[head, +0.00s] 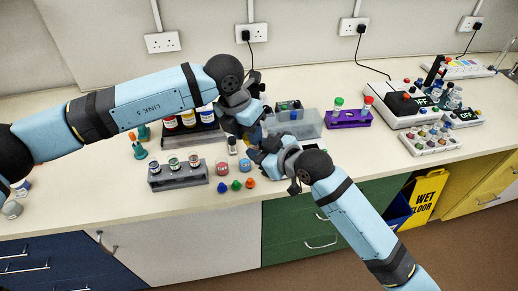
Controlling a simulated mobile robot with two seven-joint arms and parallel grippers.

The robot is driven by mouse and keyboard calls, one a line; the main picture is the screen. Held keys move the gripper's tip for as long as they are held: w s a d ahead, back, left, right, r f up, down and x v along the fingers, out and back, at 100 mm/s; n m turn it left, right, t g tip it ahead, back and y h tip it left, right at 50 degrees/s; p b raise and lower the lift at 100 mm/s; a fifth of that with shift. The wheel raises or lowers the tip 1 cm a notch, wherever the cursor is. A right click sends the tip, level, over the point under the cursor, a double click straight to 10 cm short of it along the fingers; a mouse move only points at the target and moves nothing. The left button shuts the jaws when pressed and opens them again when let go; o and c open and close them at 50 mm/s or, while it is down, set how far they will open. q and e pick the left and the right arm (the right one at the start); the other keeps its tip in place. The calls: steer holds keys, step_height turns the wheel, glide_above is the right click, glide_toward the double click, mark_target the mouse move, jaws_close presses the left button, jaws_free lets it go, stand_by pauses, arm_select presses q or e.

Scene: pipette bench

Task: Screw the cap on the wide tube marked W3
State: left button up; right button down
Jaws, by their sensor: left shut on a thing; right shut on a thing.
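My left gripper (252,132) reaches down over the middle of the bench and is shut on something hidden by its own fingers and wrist. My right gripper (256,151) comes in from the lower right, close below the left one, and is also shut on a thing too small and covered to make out. A grey rack (178,177) with several wide tubes stands on the left. Loose blue (222,188), green (236,185) and orange (250,183) caps lie at the front edge. I cannot read the W3 mark on any tube.
A rack of bottles (193,137) stands behind the grey rack. A clear bin (293,124) and a purple rack (348,119) with capped tubes are to the right of the grippers. Red (221,168) and teal (246,165) containers stand near the front.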

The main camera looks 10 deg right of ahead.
arm_select(q)
steer(key=m, duration=0.4)
steer(key=shift+m, duration=0.3)
steer(key=m, duration=0.5)
steer(key=shift+m, duration=0.3)
steer(key=o, duration=1)
steer(key=shift+r, duration=0.1)
steer(key=shift+v, duration=2.2)
steer(key=shift+c, duration=0.3)
